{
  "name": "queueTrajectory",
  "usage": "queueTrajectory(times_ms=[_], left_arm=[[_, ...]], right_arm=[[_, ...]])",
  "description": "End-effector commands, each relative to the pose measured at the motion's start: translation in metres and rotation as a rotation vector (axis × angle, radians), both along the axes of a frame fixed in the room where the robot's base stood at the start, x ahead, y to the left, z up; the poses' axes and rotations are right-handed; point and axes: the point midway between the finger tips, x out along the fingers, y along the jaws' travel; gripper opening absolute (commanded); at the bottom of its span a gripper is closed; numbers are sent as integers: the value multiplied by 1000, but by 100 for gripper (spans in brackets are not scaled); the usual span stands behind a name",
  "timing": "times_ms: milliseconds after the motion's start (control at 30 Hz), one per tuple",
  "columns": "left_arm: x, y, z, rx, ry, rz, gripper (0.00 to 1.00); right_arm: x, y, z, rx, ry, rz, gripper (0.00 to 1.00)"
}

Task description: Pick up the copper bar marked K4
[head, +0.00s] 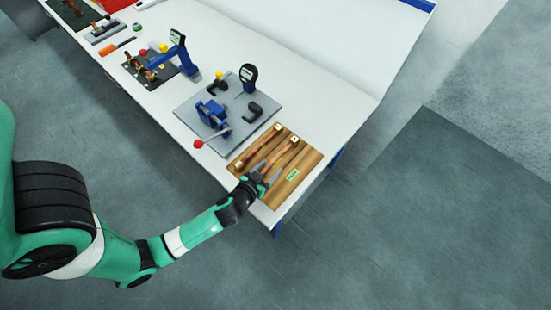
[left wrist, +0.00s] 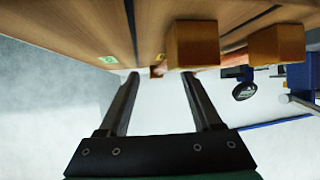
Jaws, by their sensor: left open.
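Two copper bars lie side by side on a wooden board (head: 309,161) at the near right end of the table, a left bar (head: 262,143) and a right bar (head: 285,152). Small pale tags sit at their ends, but the lettering is too small to read, so I cannot tell which is K4. My left gripper (head: 266,176) is open at the near end of the right bar and partly hides it. In the left wrist view, the fingers (left wrist: 161,76) are apart with nothing clearly between them, and two square copper-brown ends show beyond them. My right gripper is not in view.
A grey plate (head: 262,139) with a blue clamp, black brackets and a dial gauge (head: 248,75) stands just left of the board. A red-knobbed lever (head: 205,142) reaches toward the table's front edge. A green label (head: 292,175) is on the board.

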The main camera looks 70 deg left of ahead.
Motion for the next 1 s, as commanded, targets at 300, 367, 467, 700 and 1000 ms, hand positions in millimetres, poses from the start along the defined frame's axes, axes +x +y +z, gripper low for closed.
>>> queueTrajectory(times_ms=[300,367,467,700,1000], left_arm=[[30,29,-16,0,0,1,66],[30,30,-16,0,0,1,66],[30,29,-16,0,0,1,66],[30,29,-16,0,0,1,30],[30,29,-16,0,0,1,0]], right_arm=[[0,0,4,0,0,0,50],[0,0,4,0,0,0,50],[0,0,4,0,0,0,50],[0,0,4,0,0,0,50],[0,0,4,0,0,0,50]])
